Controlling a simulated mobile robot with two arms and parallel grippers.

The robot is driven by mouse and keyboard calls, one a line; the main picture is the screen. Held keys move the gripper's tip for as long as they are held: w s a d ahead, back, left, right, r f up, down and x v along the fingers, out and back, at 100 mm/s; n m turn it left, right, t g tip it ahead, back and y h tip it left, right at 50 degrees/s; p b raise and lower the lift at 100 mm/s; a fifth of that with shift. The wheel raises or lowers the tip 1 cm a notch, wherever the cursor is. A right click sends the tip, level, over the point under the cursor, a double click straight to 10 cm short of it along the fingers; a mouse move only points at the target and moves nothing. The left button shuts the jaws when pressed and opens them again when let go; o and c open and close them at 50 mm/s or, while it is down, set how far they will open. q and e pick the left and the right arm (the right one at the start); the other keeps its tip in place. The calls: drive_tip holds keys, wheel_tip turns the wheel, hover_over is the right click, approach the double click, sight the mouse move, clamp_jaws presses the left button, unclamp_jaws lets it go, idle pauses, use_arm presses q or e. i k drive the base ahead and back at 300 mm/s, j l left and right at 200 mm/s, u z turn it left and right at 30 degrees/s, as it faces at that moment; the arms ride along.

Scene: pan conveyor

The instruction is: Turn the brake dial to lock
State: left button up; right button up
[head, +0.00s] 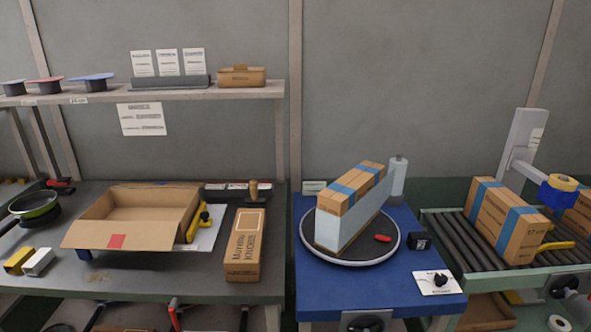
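A small black knob (439,280) sits on a white plate (424,287) at the front right corner of the blue table; it looks like the brake dial. The print on the plate is too small to read, so I cannot tell which mark the knob points to. A taped brown box (352,187) stands on the turntable against a pale blue upright panel (330,232). Neither of my grippers is in view.
A small black block (421,241) stands behind the plate. A red piece (383,238) lies on the turntable. A roller conveyor (456,241) with taped boxes (502,222) is at right. A workbench (190,272) with an open carton (120,236) is at left. Other dark knobs (563,286) show on front panels.

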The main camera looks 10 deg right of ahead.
sight(441, 279)
drive_tip(key=z, duration=1.3)
